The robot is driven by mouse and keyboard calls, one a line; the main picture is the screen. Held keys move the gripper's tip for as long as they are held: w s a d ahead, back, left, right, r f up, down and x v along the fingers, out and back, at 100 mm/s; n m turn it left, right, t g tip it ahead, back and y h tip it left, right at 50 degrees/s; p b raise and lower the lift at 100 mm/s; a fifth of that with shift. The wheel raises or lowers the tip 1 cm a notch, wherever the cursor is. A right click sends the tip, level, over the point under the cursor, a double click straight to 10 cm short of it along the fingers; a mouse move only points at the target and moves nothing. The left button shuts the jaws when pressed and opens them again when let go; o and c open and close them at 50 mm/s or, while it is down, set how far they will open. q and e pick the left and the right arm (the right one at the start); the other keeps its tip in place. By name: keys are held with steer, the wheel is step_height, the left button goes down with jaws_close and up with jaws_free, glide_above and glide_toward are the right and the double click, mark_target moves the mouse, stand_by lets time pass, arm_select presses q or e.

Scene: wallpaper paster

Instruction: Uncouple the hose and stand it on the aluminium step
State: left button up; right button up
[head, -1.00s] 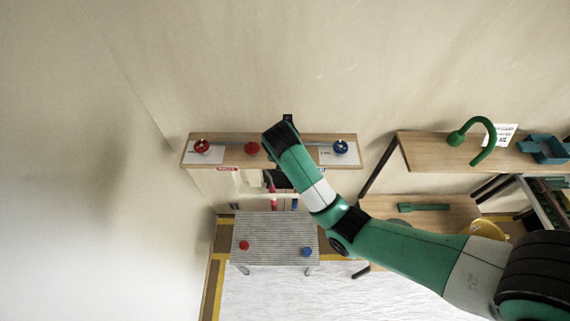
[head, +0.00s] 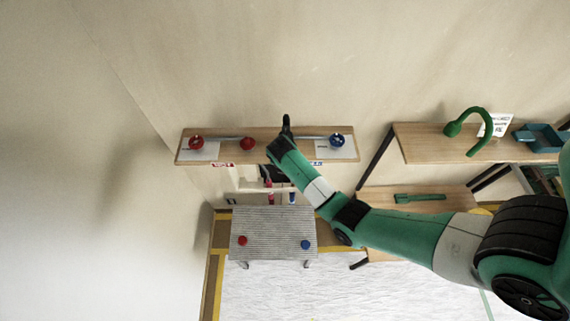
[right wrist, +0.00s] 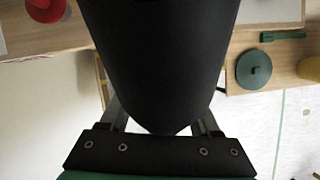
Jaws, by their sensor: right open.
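The aluminium step (head: 262,226), a ridged grey platform on legs, has a red knob (head: 242,240) and a blue knob (head: 305,244) on top. A red hose end (head: 271,198) and a blue hose end (head: 292,198) show behind it, below the wall shelf; their upper parts are hidden. My right arm reaches over the shelf; its jaws are hard to make out in the head view. In the right wrist view, my right gripper (right wrist: 160,118) is open, with a large black shape covering the space between its fingers. I cannot tell whether it touches a hose. My left gripper is out of view.
The wall shelf (head: 215,151) carries red handles (head: 196,142) and a blue handle (head: 337,140). At right, another shelf (head: 420,143) holds a green hooked thing (head: 481,115) and a teal tray (head: 540,138). A lower board (head: 375,197) holds a green tool (head: 420,197). White floor lies in front.

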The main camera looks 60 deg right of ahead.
steer(key=shift+c, duration=0.2)
jaws_close()
stand_by(1.1)
stand_by(0.4)
